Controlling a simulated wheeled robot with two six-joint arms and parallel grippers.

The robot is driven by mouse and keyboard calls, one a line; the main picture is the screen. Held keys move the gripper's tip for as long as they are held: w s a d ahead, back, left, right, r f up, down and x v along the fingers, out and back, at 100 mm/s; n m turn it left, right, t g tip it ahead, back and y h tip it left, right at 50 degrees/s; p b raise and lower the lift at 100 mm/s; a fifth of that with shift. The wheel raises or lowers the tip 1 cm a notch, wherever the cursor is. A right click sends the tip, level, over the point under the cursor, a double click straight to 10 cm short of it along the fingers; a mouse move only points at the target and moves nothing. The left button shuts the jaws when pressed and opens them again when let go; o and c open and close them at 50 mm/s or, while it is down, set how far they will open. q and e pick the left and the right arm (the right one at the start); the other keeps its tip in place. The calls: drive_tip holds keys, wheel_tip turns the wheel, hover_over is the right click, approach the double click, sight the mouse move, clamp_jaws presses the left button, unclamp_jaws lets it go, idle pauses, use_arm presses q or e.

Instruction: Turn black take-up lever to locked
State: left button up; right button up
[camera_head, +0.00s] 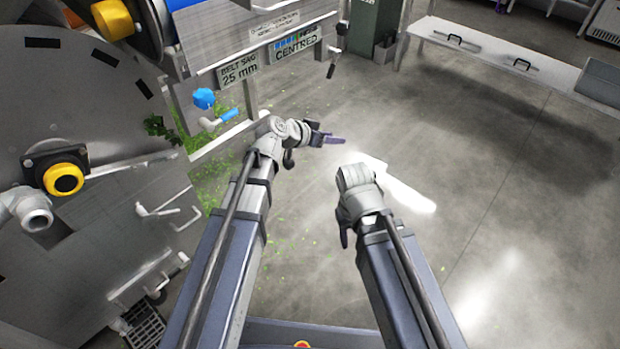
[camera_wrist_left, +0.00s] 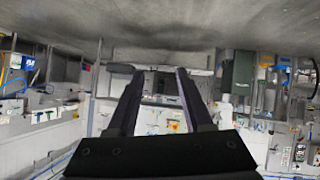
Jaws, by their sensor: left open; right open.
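A small lever with a black handle (camera_head: 331,70) hangs at the right end of the conveyor frame, beside the sign reading CENTRED (camera_head: 297,45). I cannot tell from its marking which position it is in. My left gripper (camera_head: 332,140) is below this lever and apart from it, pointing right over the floor. In the left wrist view its two dark fingers (camera_wrist_left: 158,100) are spread with nothing between them. My right gripper (camera_head: 344,236) is lower and to the right, over bare floor, away from the machine. Its fingers are mostly hidden by the wrist, and no object shows in them.
A sign reading BELT SAG 25 mm (camera_head: 239,72) is on the frame. A blue-handled valve (camera_head: 204,99) and a yellow-and-black knob (camera_head: 63,178) are at left. Green scraps lie on the floor near the machine. A grey bench (camera_head: 500,60) stands at back right. The central floor is clear.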

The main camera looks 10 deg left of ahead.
use_arm(q)
drive_tip(key=s+a+f+n+g+y, duration=0.2)
drive_tip(key=s+a+f+g+y, duration=0.1)
drive_tip(key=s+f, duration=0.4)
drive_tip(key=shift+s+a+g+y, duration=0.3)
drive_tip(key=shift+s+a+g, duration=0.2)
drive_tip(key=shift+s+a, duration=0.65)
drive_tip(key=shift+s+d, duration=0.2)
